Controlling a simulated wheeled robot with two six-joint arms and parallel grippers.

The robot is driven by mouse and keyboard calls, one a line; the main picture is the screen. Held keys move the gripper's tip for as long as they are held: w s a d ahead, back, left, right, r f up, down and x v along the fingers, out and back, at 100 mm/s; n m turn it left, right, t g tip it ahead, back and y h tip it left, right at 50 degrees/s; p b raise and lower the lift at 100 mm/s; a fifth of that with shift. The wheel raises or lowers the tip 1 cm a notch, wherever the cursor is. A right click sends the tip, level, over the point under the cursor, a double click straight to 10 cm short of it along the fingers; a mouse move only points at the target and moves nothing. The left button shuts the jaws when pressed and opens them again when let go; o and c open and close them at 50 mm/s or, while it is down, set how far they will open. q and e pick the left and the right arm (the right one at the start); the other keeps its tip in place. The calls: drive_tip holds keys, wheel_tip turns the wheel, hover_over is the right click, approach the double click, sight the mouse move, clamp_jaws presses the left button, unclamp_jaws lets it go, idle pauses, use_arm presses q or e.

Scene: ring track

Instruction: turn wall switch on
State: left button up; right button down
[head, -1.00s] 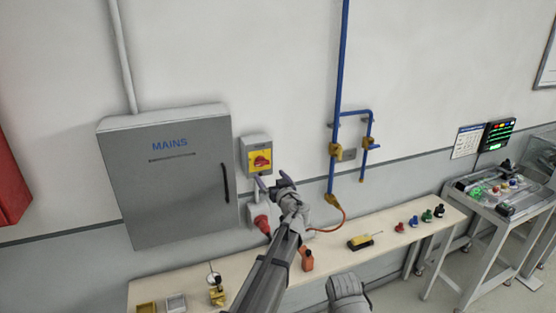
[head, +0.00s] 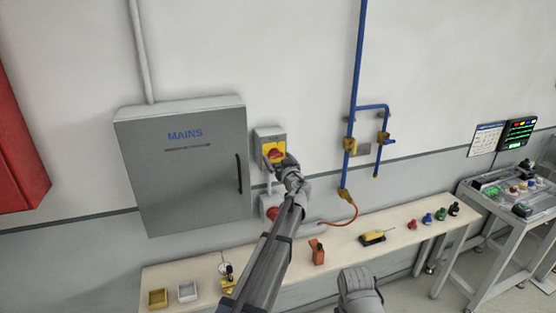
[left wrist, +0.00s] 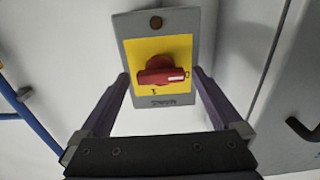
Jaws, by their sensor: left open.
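The wall switch (head: 265,138) is a grey box with a yellow plate and a red rotary handle, on the wall right of the MAINS cabinet. In the left wrist view the switch's red handle (left wrist: 162,77) lies across the picture, nearly horizontal. My left gripper (head: 278,161) is at the switch and covers part of it in the head view. In the left wrist view its open fingers (left wrist: 160,75) stand either side of the handle, with a small gap showing on both sides. My right gripper cannot be made out.
The grey MAINS cabinet (head: 190,185) stands left of the switch. Blue pipes (head: 357,100) with yellow valves run to the right. A shelf (head: 400,232) below holds small items.

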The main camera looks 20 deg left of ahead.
use_arm(q)
drive_tip(key=shift+s, duration=0.1)
drive_tip(key=shift+c, duration=0.8)
drive_tip(key=c, duration=1.1)
drive_tip(key=shift+c, duration=0.2)
